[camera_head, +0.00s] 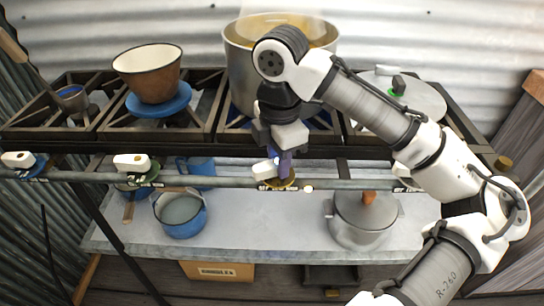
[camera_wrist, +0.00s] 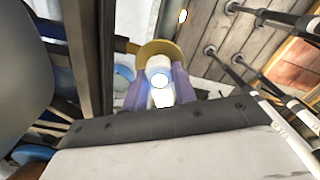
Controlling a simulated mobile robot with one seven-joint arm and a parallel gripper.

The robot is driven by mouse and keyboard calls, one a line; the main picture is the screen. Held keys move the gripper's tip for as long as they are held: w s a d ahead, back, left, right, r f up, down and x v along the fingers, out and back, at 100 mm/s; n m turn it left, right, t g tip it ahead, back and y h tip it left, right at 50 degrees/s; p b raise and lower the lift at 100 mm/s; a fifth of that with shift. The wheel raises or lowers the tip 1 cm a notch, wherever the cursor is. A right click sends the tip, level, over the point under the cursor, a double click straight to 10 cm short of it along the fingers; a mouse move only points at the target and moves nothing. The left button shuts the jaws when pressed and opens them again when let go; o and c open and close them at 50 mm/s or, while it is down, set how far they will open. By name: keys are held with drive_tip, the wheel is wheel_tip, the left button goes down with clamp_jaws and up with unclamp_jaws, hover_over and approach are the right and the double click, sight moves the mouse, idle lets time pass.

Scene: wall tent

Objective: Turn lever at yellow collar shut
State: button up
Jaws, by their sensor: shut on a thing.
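The yellow collar (camera_head: 280,184) is on the pipe along the stove's front. In the wrist view the collar (camera_wrist: 158,48) is a yellow ring around the lever's base. The white lever (camera_head: 263,170) at this collar points left and slightly up in the head view. In the wrist view the lever (camera_wrist: 160,82) lies between the two purple fingers. My gripper (camera_head: 284,168) points down at the collar and is shut on this lever. My gripper (camera_wrist: 158,92) hides part of the lever's sides.
Other white levers stand on the pipe at a green collar (camera_head: 146,178) and a blue collar (camera_head: 38,170). A large steaming pot (camera_head: 245,75) stands behind my gripper. A lidded pot (camera_head: 362,222) and a blue pot (camera_head: 181,214) sit on the shelf below.

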drive_tip(key=shift+m, duration=0.3)
drive_tip(key=shift+r+m+p, duration=0.2)
drive_tip(key=shift+m+p, duration=0.7)
drive_tip(key=shift+m, duration=0.3)
drive_tip(key=shift+f+m, duration=0.15)
drive_tip(key=shift+m, duration=0.65)
drive_tip(key=o, duration=0.8)
